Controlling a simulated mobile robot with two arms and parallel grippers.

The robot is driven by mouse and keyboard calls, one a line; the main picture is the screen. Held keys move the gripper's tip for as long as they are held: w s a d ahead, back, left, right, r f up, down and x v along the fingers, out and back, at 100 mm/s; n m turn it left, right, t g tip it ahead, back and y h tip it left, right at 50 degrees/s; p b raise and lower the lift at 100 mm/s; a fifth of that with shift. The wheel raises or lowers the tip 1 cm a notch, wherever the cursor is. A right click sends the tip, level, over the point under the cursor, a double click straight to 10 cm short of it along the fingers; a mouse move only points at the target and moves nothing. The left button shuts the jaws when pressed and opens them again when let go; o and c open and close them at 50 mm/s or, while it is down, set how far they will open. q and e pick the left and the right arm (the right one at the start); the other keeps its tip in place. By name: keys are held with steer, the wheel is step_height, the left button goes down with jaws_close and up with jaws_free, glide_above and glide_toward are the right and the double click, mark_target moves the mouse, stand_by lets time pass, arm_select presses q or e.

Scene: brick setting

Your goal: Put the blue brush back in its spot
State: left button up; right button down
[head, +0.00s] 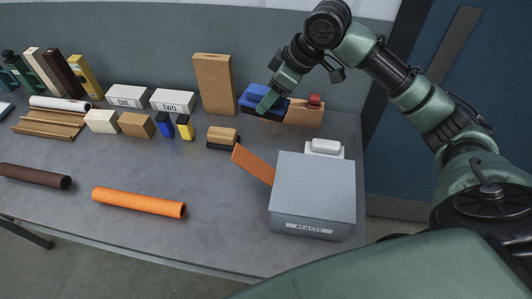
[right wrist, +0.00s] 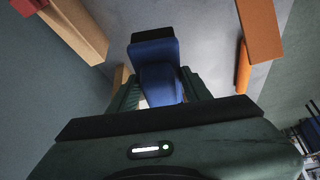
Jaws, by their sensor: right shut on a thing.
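The blue brush (head: 250,96) is at the back of the table, left of a low wooden block (head: 303,117) with a red piece (head: 314,100) on top. My right gripper (head: 267,102) reaches down over it from the right and is shut on it. In the right wrist view the blue brush (right wrist: 157,70) sits between the fingers, with a dark strip along its far edge. The wooden block (right wrist: 72,30) shows at the upper left there. I cannot tell whether the brush touches the table or the block. My left gripper is not in view.
A tall tan block (head: 213,84) stands just left of the brush. A wooden-topped block with a dark base (head: 222,138) lies in front. A grey box (head: 313,190) with an orange flap (head: 253,164) stands at front right.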

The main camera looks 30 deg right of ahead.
steer(key=d+f, duration=0.1)
steer(key=f, duration=0.5)
steer(key=w+f+n+p, duration=0.1)
steer(key=f, duration=0.5)
steer(key=w+d+f+n, duration=0.1)
steer(key=f, duration=0.6)
steer(key=shift+d+f+g+y, duration=0.1)
steer(key=shift+d+g+y, duration=0.2)
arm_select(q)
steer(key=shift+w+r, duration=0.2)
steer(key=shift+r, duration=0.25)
arm_select(e)
steer(key=shift+w+f, duration=0.1)
steer(key=shift+f, duration=0.05)
steer(key=shift+f, duration=0.1)
steer(key=c, duration=0.7)
jaws_free()
steer(key=shift+o, duration=0.2)
